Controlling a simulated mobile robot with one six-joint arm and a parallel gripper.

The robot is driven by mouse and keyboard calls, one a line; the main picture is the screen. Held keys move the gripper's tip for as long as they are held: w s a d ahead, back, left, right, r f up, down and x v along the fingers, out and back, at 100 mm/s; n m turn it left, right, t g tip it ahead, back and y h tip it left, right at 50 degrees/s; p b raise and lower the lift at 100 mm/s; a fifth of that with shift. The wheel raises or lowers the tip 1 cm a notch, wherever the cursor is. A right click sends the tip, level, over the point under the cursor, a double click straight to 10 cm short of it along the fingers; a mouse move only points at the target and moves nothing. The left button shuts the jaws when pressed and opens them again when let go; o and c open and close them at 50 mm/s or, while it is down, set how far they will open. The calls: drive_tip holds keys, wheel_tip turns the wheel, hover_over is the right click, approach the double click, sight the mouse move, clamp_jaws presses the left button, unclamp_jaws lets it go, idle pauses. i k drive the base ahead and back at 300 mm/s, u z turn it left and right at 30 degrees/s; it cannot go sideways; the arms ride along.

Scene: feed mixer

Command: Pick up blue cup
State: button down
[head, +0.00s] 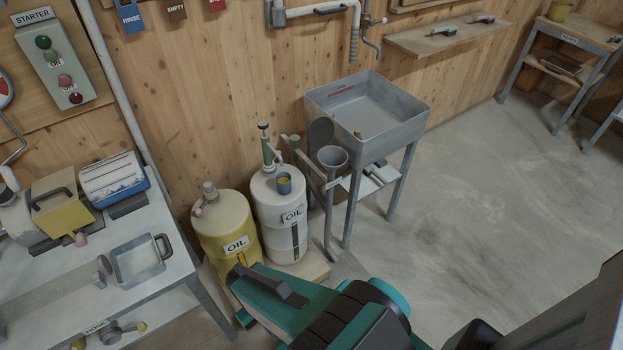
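My gripper (242,290), at the end of my teal arm, shows at the bottom centre, in front of the drums in the picture. It is below the cup in the picture and apart from it. Its fingers are seen from above and partly hidden by its own body, so I cannot tell their opening. I see nothing held in it.
A yellow oil drum (226,228) stands left of the white one. A pump (267,150) rises behind the cup. A funnel (332,158) and a metal sink (368,110) stand to the right. A worktable (150,292) is at left. The concrete floor at right is clear.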

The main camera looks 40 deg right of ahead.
sight(283, 179)
drive_tip(key=z, duration=1)
drive_tip(key=k, duration=0.95)
drive_tip(key=i, duration=0.8)
